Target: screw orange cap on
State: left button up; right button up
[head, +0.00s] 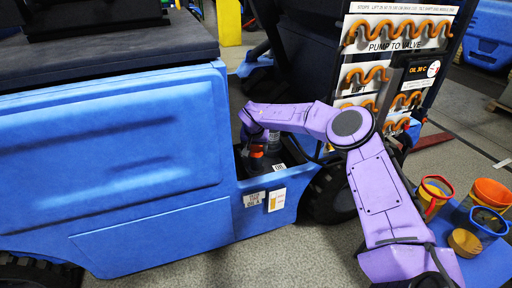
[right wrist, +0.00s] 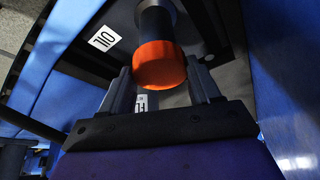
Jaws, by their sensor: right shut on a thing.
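The orange cap (right wrist: 158,66) sits at the end of a dark filler neck (right wrist: 156,18) in the right wrist view. In the head view the cap (head: 257,152) shows as a small orange patch in the recess of the blue vehicle (head: 120,150). My right gripper (right wrist: 160,72) has a finger on each side of the cap and is shut on it. In the head view my right gripper (head: 254,140) is small and partly hidden by the wrist. Whether the cap is fully seated cannot be told. My left gripper is not in view.
The recess walls stand close around my gripper. A panel with orange wavy hoses (head: 398,32) stands behind my arm.

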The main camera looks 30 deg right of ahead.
jog(key=shift+f, duration=0.15)
jog(key=shift+f, duration=0.25)
jog(key=o, duration=1.1)
jog(key=p+v, duration=0.2)
jog(key=v, duration=0.8)
jog(key=shift+r, duration=0.3)
jog(key=shift+s, duration=0.1)
